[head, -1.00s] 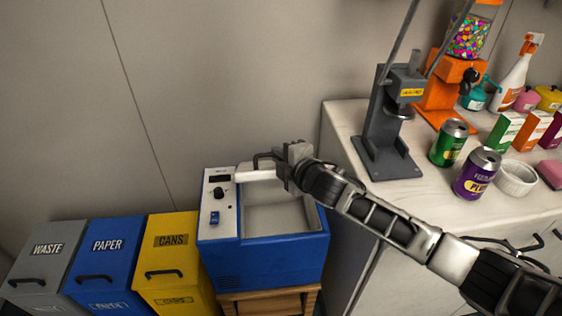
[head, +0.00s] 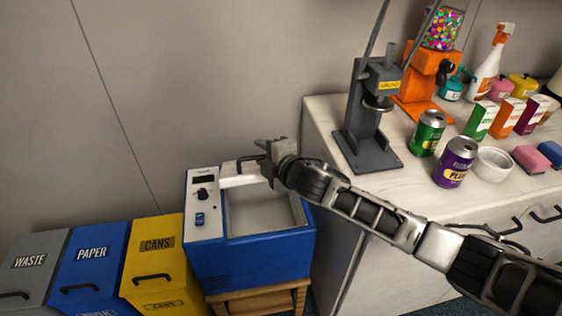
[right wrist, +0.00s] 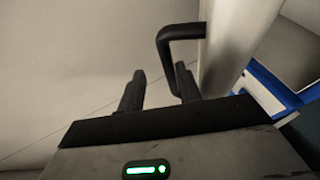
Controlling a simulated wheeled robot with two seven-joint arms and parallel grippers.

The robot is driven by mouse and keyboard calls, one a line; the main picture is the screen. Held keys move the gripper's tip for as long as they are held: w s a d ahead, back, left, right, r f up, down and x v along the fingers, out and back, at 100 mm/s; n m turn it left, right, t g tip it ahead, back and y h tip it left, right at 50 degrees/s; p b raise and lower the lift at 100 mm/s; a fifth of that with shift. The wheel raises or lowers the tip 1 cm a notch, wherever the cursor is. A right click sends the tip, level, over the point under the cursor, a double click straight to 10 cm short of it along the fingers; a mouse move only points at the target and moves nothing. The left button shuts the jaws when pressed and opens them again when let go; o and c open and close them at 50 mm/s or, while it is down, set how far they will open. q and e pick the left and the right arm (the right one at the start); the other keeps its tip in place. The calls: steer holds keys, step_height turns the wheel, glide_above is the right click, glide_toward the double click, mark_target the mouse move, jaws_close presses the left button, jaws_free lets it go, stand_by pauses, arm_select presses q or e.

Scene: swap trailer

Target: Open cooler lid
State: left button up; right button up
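The cooler (head: 250,260) is a blue box with a white control panel on its left, in the lower middle of the head view. Its lid (head: 236,181) stands raised at the back, and the pale inside shows. A black handle (head: 250,160) sits on the lid. My right gripper (head: 262,158) is at the handle's right end. In the right wrist view, the fingers (right wrist: 158,88) are apart, with the handle (right wrist: 178,34) and white lid (right wrist: 226,40) just beyond. The handle's lower end is close to the right finger; I cannot tell whether they touch. My left gripper is not in view.
Grey, blue and yellow bins (head: 155,262) stand left of the cooler. A wooden stand (head: 258,300) is under it. On the right, a white counter (head: 395,195) holds a grey press (head: 366,125), cans (head: 457,163), an orange candy dispenser and several boxes. A bare wall is behind.

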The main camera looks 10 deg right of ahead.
steer(key=v, duration=1.5)
steer(key=shift+r, duration=0.15)
steer(key=shift+s, duration=0.1)
steer(key=s+a+f+m+g, duration=0.1)
steer(key=s+a+f+m, duration=0.1)
steer(key=s+f+m, duration=0.5)
step_height(320, 180, down, 3)
steer(key=shift+s+f+m+h, duration=0.1)
steer(key=shift+s+m+h, duration=0.25)
steer(key=shift+m, duration=0.85)
steer(key=s+d+f+m, duration=0.1)
steer(key=s+f+m, duration=0.2)
steer(key=s+d+f+m+g+h, duration=0.1)
steer(key=s+f+m, duration=0.2)
steer(key=s, duration=0.1)
steer(key=s+d+f+m+g+h, duration=0.1)
steer(key=s+f+m, duration=0.2)
steer(key=s, duration=0.1)
steer(key=shift+s+d+f+h, duration=0.1)
steer(key=shift+d+f+h, duration=0.15)
steer(key=shift+d, duration=0.05)
